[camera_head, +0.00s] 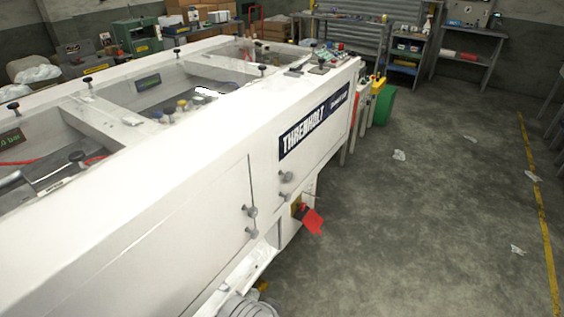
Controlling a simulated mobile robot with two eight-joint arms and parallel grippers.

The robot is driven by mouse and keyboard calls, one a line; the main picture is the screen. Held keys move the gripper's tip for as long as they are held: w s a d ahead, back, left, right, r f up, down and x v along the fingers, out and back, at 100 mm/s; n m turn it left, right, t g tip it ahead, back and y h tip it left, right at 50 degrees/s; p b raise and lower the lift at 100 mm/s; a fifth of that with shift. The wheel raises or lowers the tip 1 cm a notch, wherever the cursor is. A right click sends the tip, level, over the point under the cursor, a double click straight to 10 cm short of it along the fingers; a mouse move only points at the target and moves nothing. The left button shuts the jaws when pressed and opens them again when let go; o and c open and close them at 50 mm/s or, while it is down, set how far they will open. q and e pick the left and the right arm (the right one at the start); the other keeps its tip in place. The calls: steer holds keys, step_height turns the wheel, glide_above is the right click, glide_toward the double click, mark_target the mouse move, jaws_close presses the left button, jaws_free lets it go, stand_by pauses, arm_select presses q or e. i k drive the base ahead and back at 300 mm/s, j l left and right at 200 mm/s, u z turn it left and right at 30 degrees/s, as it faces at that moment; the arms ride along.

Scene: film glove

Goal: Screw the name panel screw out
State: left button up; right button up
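The dark blue name panel (314,125) with white lettering is on the long white side of a machine (150,225), near its far end. I read the large word on it as roughly "THREDHOLT", with smaller text to its right. The panel is seen at a slant, and its screw is too small to make out. Neither of my grippers shows in this view.
Below the panel, grey knobs (286,177) stick out of the machine's side doors. A red handle (312,220) juts out lower down. A green bin (383,105) stands beyond the far end. The concrete floor (430,220) to the right is mostly clear, with small white scraps.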

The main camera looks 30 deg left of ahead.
mark_target(288, 175)
steer(key=i+l+u, duration=0.1)
steer(key=i+u, duration=0.15)
steer(key=u, duration=0.2)
steer(key=i+l+u, duration=0.2)
steer(key=u, duration=0.2)
steer(key=i+l+u, duration=0.3)
steer(key=u, duration=0.15)
steer(key=i+l+u, duration=0.2)
steer(key=l+u, duration=0.15)
steer(key=i+l+u, duration=0.1)
steer(key=l+u, duration=0.55)
steer(key=l, duration=0.2)
steer(key=i, duration=0.05)
